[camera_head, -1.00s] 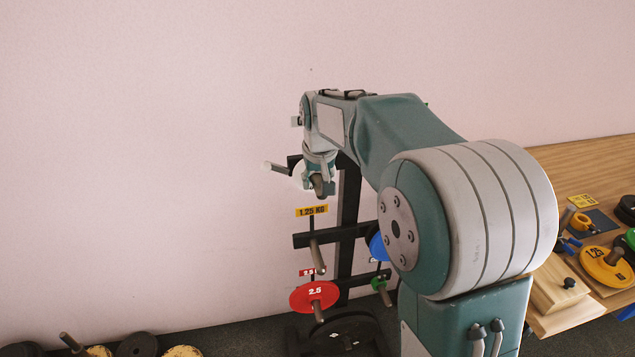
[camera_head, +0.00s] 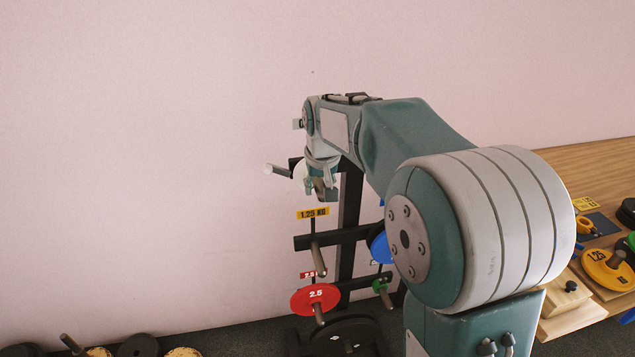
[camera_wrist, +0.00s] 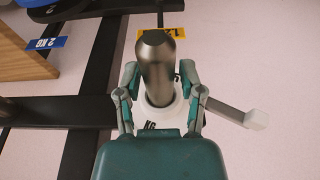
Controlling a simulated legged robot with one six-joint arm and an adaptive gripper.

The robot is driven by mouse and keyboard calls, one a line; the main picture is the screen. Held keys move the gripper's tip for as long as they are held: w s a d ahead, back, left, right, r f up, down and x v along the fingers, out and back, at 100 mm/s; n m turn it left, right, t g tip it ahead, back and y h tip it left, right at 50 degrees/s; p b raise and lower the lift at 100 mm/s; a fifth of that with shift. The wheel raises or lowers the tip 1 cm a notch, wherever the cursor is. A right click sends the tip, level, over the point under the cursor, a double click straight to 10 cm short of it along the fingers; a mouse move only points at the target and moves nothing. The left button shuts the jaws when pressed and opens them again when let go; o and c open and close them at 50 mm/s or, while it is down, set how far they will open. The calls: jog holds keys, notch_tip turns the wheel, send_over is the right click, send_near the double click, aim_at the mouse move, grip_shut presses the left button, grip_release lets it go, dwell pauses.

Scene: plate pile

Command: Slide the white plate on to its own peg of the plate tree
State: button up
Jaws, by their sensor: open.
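The white plate (camera_wrist: 148,127), small and with dark lettering, shows in the wrist view beyond my fingers. Its edge shows in the head view (camera_head: 299,176), at the top of the black plate tree (camera_head: 349,205). A grey metal cylinder (camera_wrist: 158,75) sticks out from the plate's middle towards the wrist camera. It looks like a peg through the plate, but its join is hidden. My gripper (camera_wrist: 163,88) is open, one finger on each side of the cylinder. In the head view my gripper (camera_head: 320,188) hides most of the plate. Finger contact cannot be told.
A pale-tipped bar (camera_wrist: 245,117) sticks out beside the plate. Below are a yellow 1.25 KG label (camera_head: 313,213), a bare peg (camera_head: 318,262), a red plate (camera_head: 312,297) and a blue plate (camera_head: 379,246). The wooden table (camera_head: 590,160) with plates is right.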

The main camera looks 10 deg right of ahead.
jog(key=shift+s+r, duration=0.1)
jog(key=shift+s, duration=0.1)
jog(key=shift+v, duration=4.9)
jog(key=s+f+t, duration=0.1)
jog(key=s+f, duration=0.2)
jog(key=s, duration=1)
jog(key=s+d+f+t, duration=0.1)
jog(key=s+f, duration=0.3)
jog(key=s, duration=0.9)
jog(key=shift+s+d+f+t, duration=0.15)
jog(key=shift+s+f+t, duration=0.1)
jog(key=shift+t, duration=0.15)
jog(key=shift+d, duration=0.1)
